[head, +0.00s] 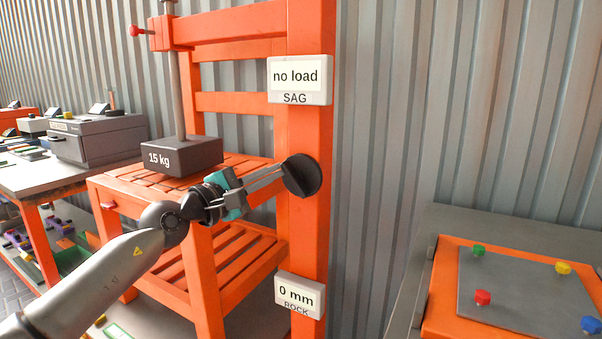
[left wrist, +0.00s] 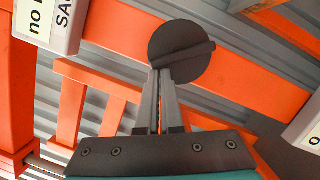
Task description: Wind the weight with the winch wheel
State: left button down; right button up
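The winch wheel (head: 302,175) is a dark round disc on the orange upright post; it also shows in the left wrist view (left wrist: 190,35), with a raised bar across its face. My left gripper (head: 283,172) reaches the wheel's left side. Its two fingers are close together, with the tips at the end of the bar, and look shut on it. The tips partly hide the contact. The weight (head: 182,157), a dark block marked 15 kg, rests on the slatted orange top, with a grey rod rising from it. My right gripper is not in view.
The orange frame (head: 311,220) carries a display reading "no load" SAG (head: 298,78) and one reading "0 mm" ROCK (head: 299,294). A bench with a grey plate (head: 515,290) and coloured knobs stands at the right. A grey machine (head: 97,138) stands on the left bench.

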aim_at(300, 162)
pick_arm(q)
jog(key=shift+s+d+r+m+g+b, duration=0.2)
jog(key=shift+d+r+m+g+b, duration=0.15)
jog(key=shift+m, duration=0.75)
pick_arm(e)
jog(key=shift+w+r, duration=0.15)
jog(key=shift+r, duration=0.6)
pick_arm(q)
jog(key=shift+d+m, duration=0.1)
jog(key=shift+m, duration=0.2)
jog(key=shift+r, duration=0.1)
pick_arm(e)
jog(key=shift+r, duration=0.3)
pick_arm(q)
jog(key=shift+s+m+g, duration=0.1)
jog(key=shift+m+g, duration=0.25)
jog(key=shift+m, duration=0.15)
jog(key=shift+d+r+m, duration=0.1)
jog(key=shift+r+m, duration=0.05)
jog(key=shift+m, duration=0.15)
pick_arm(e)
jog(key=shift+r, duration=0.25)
pick_arm(q)
jog(key=shift+s+d+m, duration=0.1)
jog(key=shift+m, duration=0.3)
jog(key=shift+s+d+r+m+b, duration=0.15)
jog(key=shift+m+b, duration=0.15)
jog(key=shift+m, duration=0.2)
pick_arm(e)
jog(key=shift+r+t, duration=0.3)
